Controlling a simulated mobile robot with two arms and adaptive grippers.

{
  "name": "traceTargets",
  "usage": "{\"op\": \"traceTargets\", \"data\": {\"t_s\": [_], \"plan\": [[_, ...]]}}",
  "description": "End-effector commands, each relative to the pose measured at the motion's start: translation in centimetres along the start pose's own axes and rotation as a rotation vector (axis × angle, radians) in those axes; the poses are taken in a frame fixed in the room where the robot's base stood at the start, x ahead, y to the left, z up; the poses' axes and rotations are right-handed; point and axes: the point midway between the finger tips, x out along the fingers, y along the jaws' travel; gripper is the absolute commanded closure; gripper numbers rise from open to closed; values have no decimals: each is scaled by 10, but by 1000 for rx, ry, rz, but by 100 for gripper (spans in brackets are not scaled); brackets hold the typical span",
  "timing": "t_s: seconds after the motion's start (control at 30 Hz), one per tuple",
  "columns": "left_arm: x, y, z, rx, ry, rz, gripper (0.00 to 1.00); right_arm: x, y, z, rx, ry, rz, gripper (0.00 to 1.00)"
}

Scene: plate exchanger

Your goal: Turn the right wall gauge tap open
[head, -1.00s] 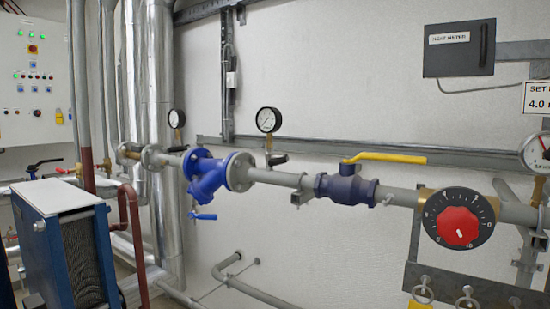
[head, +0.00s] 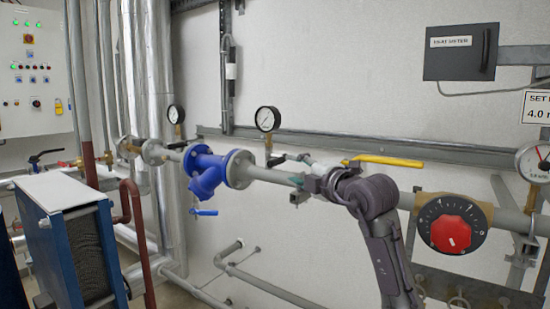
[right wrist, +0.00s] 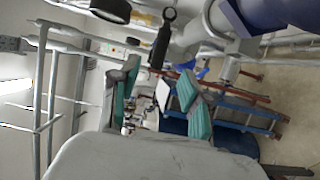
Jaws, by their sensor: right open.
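The right one of the two round wall gauges (head: 267,119) stands on a short stem above the grey pipe, just right of the blue strainer valve. Its small tap has a dark lever (head: 276,161) at the foot of the stem, pointing right. In the right wrist view, a dark lever (right wrist: 160,46) lies just beyond the fingers. My right gripper (head: 294,170) reaches in from the right in front of the pipe, its fingertips close to the lever. Its green-padded fingers (right wrist: 160,95) are open with nothing between them; I see no contact. My left gripper is not in view.
A blue strainer valve (head: 207,172) sits left of the tap. A yellow lever (head: 384,161) shows above my right arm. A red dial (head: 451,234) and another gauge (head: 535,160) are at right. A blue plate exchanger (head: 75,235) stands at lower left.

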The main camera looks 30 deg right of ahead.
Motion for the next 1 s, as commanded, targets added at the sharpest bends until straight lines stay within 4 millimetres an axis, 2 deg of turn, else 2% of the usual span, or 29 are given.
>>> {"op": "traceTargets", "data": {"t_s": [0.03, 0.2, 0.43, 0.6, 0.87, 1.0], "plan": [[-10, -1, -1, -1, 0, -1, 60, 12, 4, -1, 3, 2, -4, 53], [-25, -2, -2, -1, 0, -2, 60, 49, 4, -1, 2, 2, -3, 53], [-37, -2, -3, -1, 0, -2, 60, 82, 2, -1, 0, 2, -1, 53], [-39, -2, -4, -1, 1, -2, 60, 92, 1, -1, -1, 2, 1, 53], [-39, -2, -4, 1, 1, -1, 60, 93, 0, -1, -2, 2, 1, 53], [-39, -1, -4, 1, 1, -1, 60, 93, 0, -1, -1, 2, 0, 75]]}}
